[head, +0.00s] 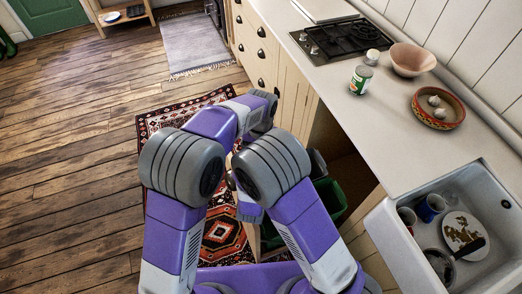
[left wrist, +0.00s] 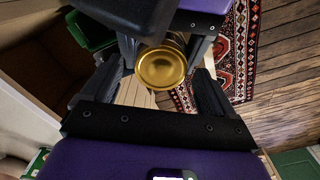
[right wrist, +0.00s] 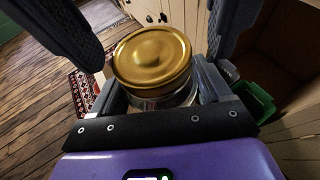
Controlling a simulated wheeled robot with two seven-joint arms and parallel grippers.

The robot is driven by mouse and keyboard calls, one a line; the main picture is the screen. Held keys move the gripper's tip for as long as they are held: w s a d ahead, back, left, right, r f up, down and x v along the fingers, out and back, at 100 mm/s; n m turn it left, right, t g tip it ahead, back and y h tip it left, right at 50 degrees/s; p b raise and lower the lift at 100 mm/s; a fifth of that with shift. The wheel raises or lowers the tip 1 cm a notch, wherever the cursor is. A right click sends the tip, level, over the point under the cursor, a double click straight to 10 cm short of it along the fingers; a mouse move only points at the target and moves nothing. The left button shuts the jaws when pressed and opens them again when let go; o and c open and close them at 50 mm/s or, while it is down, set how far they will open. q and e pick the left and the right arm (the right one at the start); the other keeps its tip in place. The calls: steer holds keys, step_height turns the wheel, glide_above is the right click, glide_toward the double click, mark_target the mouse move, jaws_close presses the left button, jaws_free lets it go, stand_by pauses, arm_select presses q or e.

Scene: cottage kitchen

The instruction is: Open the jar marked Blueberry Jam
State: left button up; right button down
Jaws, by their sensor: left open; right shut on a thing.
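A jar with a smooth gold lid (right wrist: 152,58) is held in my right gripper (right wrist: 160,84), whose fingers are shut on the glass body below the lid. The lid also shows end-on in the left wrist view (left wrist: 160,70). No label is readable. My left gripper (left wrist: 156,78) is open, its fingers apart with the lid in view between them. In the right wrist view its dark fingers stand on either side beyond the lid; I see no contact. In the head view my arms hide the jar and both grippers.
The counter (head: 350,120) runs along the right, with a green-labelled can (head: 361,79), a small jar (head: 372,57), a pink bowl (head: 411,60), a patterned bowl (head: 458,113) and a hob (head: 345,38). A sink (head: 387,222) holds dishes. A green bin (head: 331,197) stands below the counter.

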arm_select(q)
step_height(320, 180, up, 4)
steer(key=shift+r, duration=0.2)
steer(key=shift+c, duration=0.4)
steer(key=shift+s+d+r+m, duration=0.1)
steer(key=shift+d+r+m, duration=0.15)
steer(key=shift+m, duration=0.3)
steer(key=shift+s+d+r+m, duration=0.1)
steer(key=shift+d+m, duration=0.1)
steer(key=shift+m, duration=0.35)
steer(key=m, duration=0.9)
steer(key=r+m, duration=0.1)
steer(key=m, duration=0.8)
steer(key=a+r+m, duration=0.1)
steer(key=m, duration=0.8)
steer(key=shift+w+r, duration=0.15)
steer(key=shift+r, duration=0.1)
steer(key=shift+f, duration=3.95)
